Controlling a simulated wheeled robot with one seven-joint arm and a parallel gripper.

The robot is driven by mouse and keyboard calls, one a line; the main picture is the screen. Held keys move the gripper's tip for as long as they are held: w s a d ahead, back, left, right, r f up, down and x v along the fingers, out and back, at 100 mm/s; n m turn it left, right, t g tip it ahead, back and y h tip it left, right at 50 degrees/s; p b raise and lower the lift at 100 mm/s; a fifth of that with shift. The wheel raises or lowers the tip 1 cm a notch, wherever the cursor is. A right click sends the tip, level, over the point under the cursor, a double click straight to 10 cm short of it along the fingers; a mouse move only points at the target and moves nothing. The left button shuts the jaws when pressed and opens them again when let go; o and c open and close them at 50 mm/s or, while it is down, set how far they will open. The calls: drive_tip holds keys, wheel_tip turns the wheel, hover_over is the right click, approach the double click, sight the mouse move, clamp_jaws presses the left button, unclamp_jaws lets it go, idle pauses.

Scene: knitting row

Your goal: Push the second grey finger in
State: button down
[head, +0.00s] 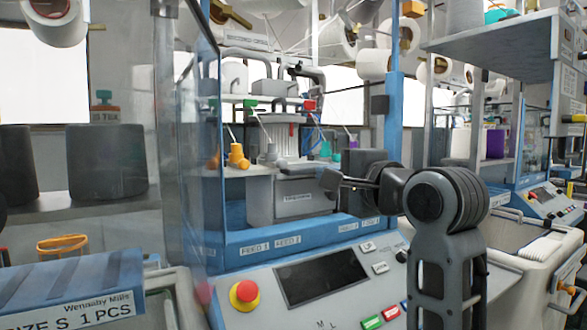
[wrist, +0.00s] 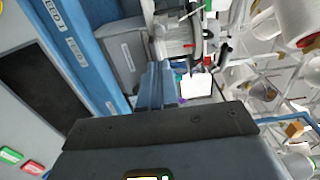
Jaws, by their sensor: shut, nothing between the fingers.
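The knitting machine's opening (head: 290,206) stands behind a blue sill in the head view. A small grey upright piece (head: 270,155) stands on its ledge, right of an orange one (head: 237,157). I cannot tell which part is the second grey finger, or whether any finger is pushed in. My gripper (head: 328,181) is shut and empty, pointing left in front of the grey box in the opening. In the wrist view its fingers (wrist: 158,72) point towards a pale ribbed part (wrist: 180,44) of the machine. No contact can be made out.
A sloped panel has a dark screen (head: 321,276), a red stop button (head: 244,295) and small keys. The blue sill (head: 325,233) carries feed labels. A clear guard (head: 190,150) stands at left. A bin (head: 535,250) stands at right.

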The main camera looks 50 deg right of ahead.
sight(284, 162)
drive_tip(key=p+x, duration=0.1)
drive_tip(key=x, duration=1.2)
drive_tip(key=shift+w+f, duration=0.1)
drive_tip(key=shift+w, duration=0.1)
drive_tip(key=shift+p+x, duration=0.6)
drive_tip(key=shift+x, duration=1.05)
